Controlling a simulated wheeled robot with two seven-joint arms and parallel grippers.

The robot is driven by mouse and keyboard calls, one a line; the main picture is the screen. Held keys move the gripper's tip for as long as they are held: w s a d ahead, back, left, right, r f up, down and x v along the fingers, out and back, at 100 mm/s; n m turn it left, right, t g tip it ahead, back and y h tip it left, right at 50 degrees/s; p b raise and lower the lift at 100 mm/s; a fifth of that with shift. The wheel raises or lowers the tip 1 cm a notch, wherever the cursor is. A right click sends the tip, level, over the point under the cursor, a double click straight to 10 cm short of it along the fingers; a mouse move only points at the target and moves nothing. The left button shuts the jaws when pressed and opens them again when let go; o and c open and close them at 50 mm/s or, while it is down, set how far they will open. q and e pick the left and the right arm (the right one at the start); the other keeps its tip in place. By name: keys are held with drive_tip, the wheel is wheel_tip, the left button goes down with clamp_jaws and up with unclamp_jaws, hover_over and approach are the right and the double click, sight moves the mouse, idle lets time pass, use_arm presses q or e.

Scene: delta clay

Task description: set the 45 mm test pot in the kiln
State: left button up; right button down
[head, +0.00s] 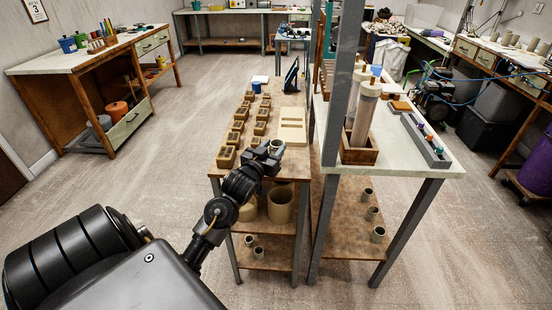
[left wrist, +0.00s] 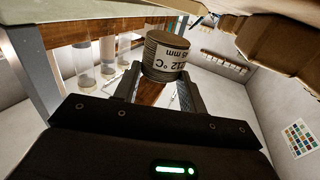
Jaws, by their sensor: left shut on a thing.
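My left gripper (head: 272,152) is shut on a small ribbed pot (head: 276,146) above the near end of the narrow table with the moulds. In the left wrist view the pot (left wrist: 165,57) sits between the fingers and looks roughly upright. It has a pale label with partly readable "°C" and "mm" marks; the full size cannot be read surely. My right gripper is not in view. I cannot make out a kiln in either view.
The narrow table (head: 290,170) holds rows of brown moulds (head: 238,127), a cream block (head: 292,126) and a dark tablet (head: 291,75). A grey post (head: 341,80) rises to the right, before a wooden box with tall cylinders (head: 359,151). Floor at left is clear.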

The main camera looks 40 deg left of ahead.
use_arm(q)
drive_tip(key=shift+w+d+f, duration=0.1)
drive_tip(key=shift+w+f, duration=0.05)
drive_tip(key=shift+f, duration=0.85)
drive_tip(key=shift+w+f, duration=0.15)
drive_tip(key=shift+f, duration=0.85)
drive_tip(key=o, duration=1)
drive_tip(key=shift+c, duration=0.2)
